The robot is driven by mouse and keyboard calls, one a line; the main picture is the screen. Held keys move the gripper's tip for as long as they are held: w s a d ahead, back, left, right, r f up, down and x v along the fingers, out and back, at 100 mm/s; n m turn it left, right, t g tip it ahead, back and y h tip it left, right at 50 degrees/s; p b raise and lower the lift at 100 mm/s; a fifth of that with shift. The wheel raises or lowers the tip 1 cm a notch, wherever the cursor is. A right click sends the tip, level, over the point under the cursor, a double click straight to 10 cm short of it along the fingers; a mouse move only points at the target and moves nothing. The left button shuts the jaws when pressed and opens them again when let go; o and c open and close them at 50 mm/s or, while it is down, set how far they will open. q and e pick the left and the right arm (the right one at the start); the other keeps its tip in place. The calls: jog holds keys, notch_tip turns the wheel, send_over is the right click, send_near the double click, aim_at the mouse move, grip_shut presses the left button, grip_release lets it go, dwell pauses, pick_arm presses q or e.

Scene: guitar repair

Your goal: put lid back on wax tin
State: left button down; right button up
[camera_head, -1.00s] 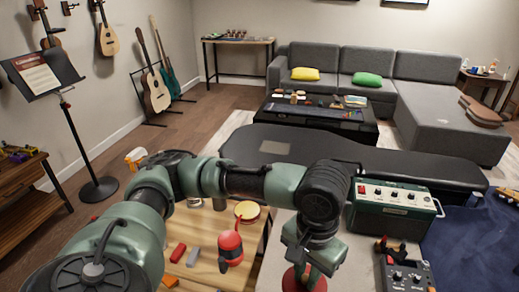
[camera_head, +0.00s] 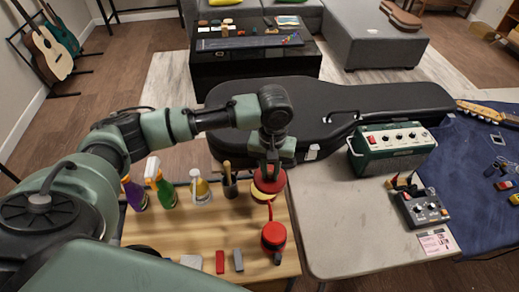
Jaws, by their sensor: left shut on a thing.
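My left gripper (camera_head: 270,167) is shut on the red round lid (camera_head: 269,182), with the fingers pointing down. The lid is above the wax tin (camera_head: 260,196), covering much of it from this angle. The tin's yellowish edge shows just below and left of the lid, on the wooden table (camera_head: 180,233). I cannot tell whether the lid touches the tin. My right gripper is not in view.
A red container with a black part (camera_head: 273,237) stands close in front of the tin. A dark cup with tools (camera_head: 230,186) and several bottles stand left. A grey table (camera_head: 325,240) with a green amplifier (camera_head: 391,148) adjoins right; a black guitar case (camera_head: 330,110) lies behind.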

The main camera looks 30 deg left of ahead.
pick_arm(q)
jog(key=shift+w+a+f+n+p, duration=0.5)
jog(key=shift+w+a+f+p, duration=0.4)
jog(key=shift+a+f+p, duration=0.2)
jog(key=shift+w+a+f, duration=0.1)
jog(key=shift+f, duration=0.2)
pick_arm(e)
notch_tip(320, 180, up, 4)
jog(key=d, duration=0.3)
pick_arm(q)
jog(key=shift+a+f, duration=0.1)
jog(key=shift+f, duration=0.1)
jog(key=shift+a+f+b, duration=0.1)
jog(key=shift+f+b, duration=0.3)
jog(key=shift+b, duration=0.15)
notch_tip(320, 180, down, 3)
jog(key=b, duration=0.5)
jog(key=shift+f, duration=1.2)
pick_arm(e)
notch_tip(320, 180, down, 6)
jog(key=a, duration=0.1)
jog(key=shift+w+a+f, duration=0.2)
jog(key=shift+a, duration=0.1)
pick_arm(q)
jog(key=shift+r+p, duration=0.1)
jog(key=shift+p, duration=0.5)
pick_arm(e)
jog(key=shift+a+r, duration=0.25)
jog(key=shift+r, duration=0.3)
